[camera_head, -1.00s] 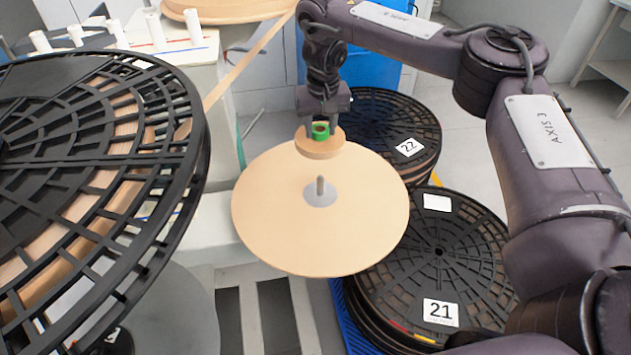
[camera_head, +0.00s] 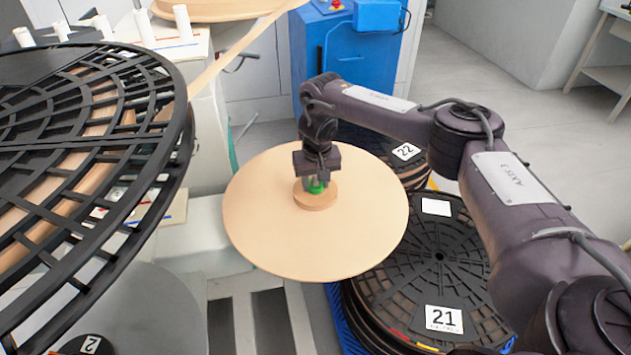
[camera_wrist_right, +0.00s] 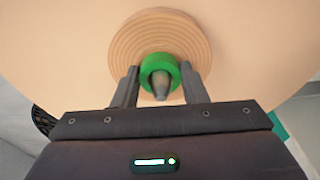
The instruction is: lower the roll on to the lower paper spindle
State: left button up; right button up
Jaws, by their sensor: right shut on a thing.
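The roll (camera_head: 316,200) is a small tan paper coil with a green core (camera_head: 316,186). My right gripper (camera_head: 315,182) points down over it and is shut on the green core. In the right wrist view the fingers of my right gripper (camera_wrist_right: 160,85) stand either side of the core, with the coil's rings (camera_wrist_right: 160,40) around it. The grey tip of the lower paper spindle (camera_wrist_right: 162,86) shows through the core, so the roll is around the spindle. The large tan disc (camera_head: 260,230) lies below; I cannot tell whether the roll touches it. My left gripper is not in view.
A black slotted reel (camera_head: 165,95) fills the left side. Black reels labelled 22 (camera_head: 405,152) and 21 (camera_head: 443,320) stand behind and right of the disc. A tan web (camera_head: 225,62) runs down from an upper disc (camera_head: 205,10). Open floor lies at the right.

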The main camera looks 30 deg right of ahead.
aim_at(316, 189)
jog(key=o, duration=1.1)
jog(key=shift+c, duration=0.2)
jog(key=r, duration=0.5)
jog(key=shift+s+a, duration=0.1)
jog(key=shift+s, duration=0.15)
notch_tip(316, 189, up, 7)
jog(key=s+p, duration=0.1)
jog(key=p, duration=0.2)
jog(key=shift+a+f, duration=0.1)
jog(key=shift+a, duration=0.05)
